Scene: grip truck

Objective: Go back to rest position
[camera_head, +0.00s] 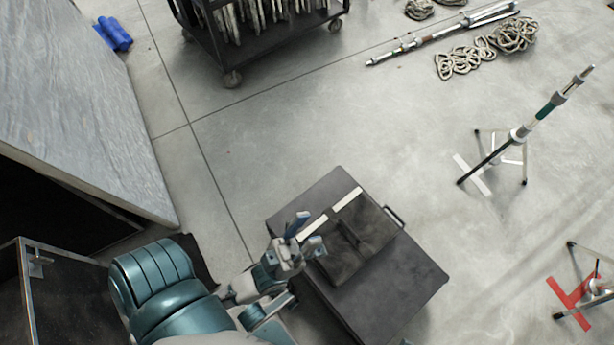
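My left gripper (302,238) is at the lower middle of the head view, at the end of my teal and grey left arm. It is over the left edge of a dark box-like cart or case (405,285). Its fingers look spread apart, with nothing seen between them. A dark grey bag-like item (362,240) with white strips lies on top of the case, just right of the gripper. I cannot tell whether the gripper touches it. My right gripper is not in view.
A grey slab-topped table (90,110) stands at left. A wheeled rack (265,45) is at the top. Tripod stands (520,135) are at right, with a red cross mark (572,303) below. Ropes (512,35) and a pole (440,35) lie at top right. Floor between is clear.

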